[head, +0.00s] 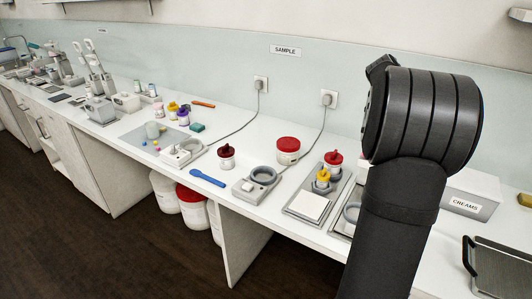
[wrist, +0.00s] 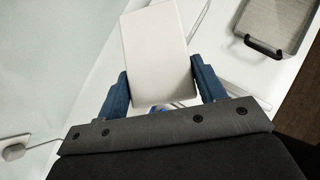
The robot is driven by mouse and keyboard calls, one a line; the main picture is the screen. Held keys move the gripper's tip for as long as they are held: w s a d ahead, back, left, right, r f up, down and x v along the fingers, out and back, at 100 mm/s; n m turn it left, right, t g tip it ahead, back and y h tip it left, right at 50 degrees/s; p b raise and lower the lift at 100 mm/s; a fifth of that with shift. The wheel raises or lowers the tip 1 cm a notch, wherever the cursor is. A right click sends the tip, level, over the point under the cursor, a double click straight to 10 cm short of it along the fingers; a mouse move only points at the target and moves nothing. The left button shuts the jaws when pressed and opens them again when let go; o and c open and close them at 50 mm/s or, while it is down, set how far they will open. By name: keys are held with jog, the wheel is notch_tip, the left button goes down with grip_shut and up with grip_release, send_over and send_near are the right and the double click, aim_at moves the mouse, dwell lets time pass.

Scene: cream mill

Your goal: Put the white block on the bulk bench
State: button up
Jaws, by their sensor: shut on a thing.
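The white block (wrist: 157,45) is a plain, pale rectangular piece in the wrist view. My gripper (wrist: 159,68) is shut on it, with one blue finger against each side. The block's near end lies between the fingers and its far end sticks out past them. In the head view my arm fills the right side, and neither the gripper nor the block shows. A long white bench (head: 130,135) runs along the wall there. The sign above its near part reads SAMPLE. A sign farther left is too small to read, so I cannot tell which part is the bulk bench.
A tray with a black handle (head: 500,268) lies at the lower right; a similar tray (wrist: 272,22) shows in the wrist view. A CREAMS box (head: 470,203), red-lidded jars, small devices and cords crowd the bench. White tubs (head: 193,212) stand beneath it.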

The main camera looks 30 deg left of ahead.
jog(key=w+a+n+t+y, duration=0.1)
jog(key=w+a+n+y, duration=0.15)
jog(key=a, duration=1.15)
jog(key=n+t+y, duration=0.1)
jog(key=n+y, duration=0.7)
jog(key=n, duration=0.4)
send_over(263, 162)
jog(key=s+d, duration=0.2)
notch_tip(263, 162, down, 16)
jog(key=r, duration=0.1)
jog(key=f, duration=0.4)
jog(key=a+f, duration=0.1)
jog(key=f, duration=0.1)
jog(key=shift+s+f, duration=0.35)
jog(key=shift+f, duration=2.15)
jog(key=shift+f, duration=0.15)
jog(key=o, duration=1)
jog(key=shift+o, duration=0.2)
